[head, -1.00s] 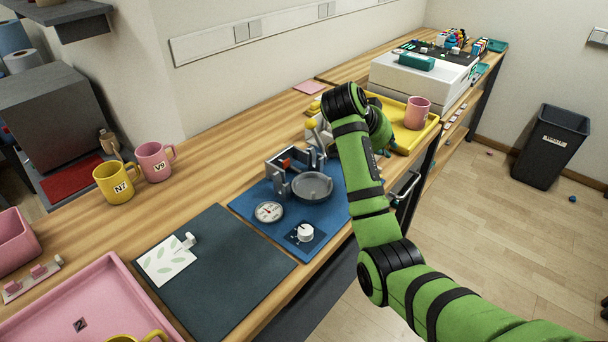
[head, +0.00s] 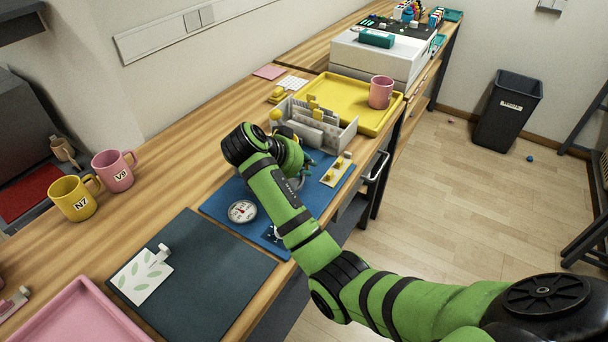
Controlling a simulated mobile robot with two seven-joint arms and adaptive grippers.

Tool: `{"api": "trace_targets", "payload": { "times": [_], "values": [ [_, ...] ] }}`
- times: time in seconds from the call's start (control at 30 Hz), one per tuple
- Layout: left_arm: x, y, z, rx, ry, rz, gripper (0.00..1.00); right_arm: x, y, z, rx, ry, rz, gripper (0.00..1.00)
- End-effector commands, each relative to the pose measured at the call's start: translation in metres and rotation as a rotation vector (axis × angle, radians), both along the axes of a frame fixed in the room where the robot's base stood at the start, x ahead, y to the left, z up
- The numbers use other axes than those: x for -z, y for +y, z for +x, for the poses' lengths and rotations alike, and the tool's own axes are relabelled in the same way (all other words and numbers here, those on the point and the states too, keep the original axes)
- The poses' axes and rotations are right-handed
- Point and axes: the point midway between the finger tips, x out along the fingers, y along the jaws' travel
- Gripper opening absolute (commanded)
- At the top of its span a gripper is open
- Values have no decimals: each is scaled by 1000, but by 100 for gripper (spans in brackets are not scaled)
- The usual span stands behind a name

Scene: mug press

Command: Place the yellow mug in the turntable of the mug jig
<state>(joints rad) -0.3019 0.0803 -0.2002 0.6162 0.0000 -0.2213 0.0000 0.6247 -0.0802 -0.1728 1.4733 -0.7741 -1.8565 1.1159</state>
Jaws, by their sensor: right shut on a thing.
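A yellow mug marked N7 (head: 73,199) stands upright on the wooden counter at the left. The mug jig stands on a blue mat (head: 222,200); its dial (head: 242,211) shows, but most of the jig is hidden behind my right arm. A small grey part of its turntable (head: 298,184) peeks out beside the arm. My right gripper (head: 309,163) is over the far side of the jig, its teal fingers only partly visible. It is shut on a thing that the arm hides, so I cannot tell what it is. My left gripper is out of view.
A pink mug V9 (head: 114,171) stands beside the yellow one. A grey-white divided bin (head: 340,136), a yellow tray (head: 345,90) and another pink mug (head: 381,92) are beyond the jig. A dark mat (head: 215,265) and a pink tray (head: 85,318) lie nearer.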

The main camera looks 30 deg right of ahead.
Motion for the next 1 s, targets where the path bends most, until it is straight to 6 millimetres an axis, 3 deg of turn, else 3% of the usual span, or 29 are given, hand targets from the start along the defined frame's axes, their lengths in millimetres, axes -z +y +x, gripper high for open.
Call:
{"api": "trace_targets", "payload": {
  "times": [0.1, 0.3, 0.67, 0.7, 0.77, 1.0],
  "values": [
    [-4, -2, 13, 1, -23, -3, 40, 10, 1, 0, 0, 0, -3, 0],
    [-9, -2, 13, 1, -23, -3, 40, 36, 0, 0, -1, -2, -3, 0],
    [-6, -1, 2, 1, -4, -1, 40, 42, 1, 0, 0, -3, -1, 0],
    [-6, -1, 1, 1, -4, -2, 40, 44, 1, 0, 1, 1, 0, 21],
    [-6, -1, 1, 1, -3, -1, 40, 43, 1, 0, 1, 1, 0, 40],
    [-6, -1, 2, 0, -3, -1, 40, 43, 1, 0, -1, 1, 0, 40]
  ]
}}
